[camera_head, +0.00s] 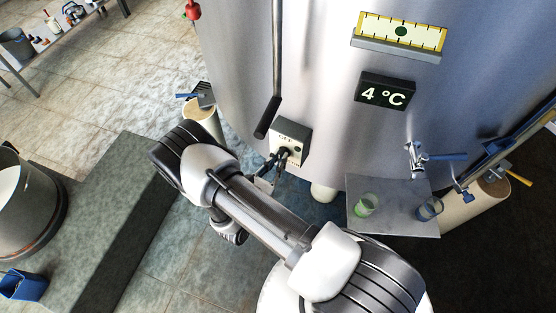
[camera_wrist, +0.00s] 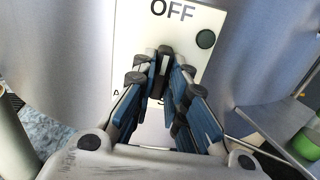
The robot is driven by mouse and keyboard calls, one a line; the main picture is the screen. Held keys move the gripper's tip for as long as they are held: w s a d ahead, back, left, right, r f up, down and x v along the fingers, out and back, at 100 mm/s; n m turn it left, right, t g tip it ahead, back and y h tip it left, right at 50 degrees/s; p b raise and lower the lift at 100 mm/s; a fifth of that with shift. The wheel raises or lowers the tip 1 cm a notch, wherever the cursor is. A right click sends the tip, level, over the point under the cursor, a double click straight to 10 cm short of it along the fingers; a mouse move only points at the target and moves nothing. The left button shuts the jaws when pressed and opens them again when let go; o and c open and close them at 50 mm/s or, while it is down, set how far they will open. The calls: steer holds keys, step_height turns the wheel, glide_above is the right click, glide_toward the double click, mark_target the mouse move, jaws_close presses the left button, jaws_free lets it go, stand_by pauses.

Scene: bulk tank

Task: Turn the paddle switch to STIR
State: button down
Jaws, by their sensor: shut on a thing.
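The switch box (camera_head: 293,132) is a pale plate on the front of the tank. In the wrist view its plate (camera_wrist: 128,35) reads OFF at the top, with an A at the left and part of an S below; the rest of the lettering is hidden by my fingers. The paddle switch (camera_wrist: 164,64) shows as a dark piece with a light strip between my fingertips. The strip looks roughly upright, towards OFF. My gripper (camera_wrist: 163,80) is shut on the paddle from the front; it also shows in the head view (camera_head: 281,159).
A dark round lamp (camera_wrist: 205,39) sits right of OFF. A black-handled bar (camera_head: 268,118) hangs left of the box. A shelf (camera_head: 395,222) with a green cup (camera_head: 366,205) and a tap (camera_head: 416,158) are at the right. The display (camera_head: 384,92) reads 4 °C.

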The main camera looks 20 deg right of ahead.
steer(key=shift+s+d+f+m+b, duration=0.1)
steer(key=shift+m+b, duration=1.45)
steer(key=shift+m, duration=3.35)
steer(key=shift+f+m+b, duration=0.1)
steer(key=shift+m+b, duration=1.4)
steer(key=shift+m, duration=3.4)
steer(key=c, duration=1.6)
jaws_free()
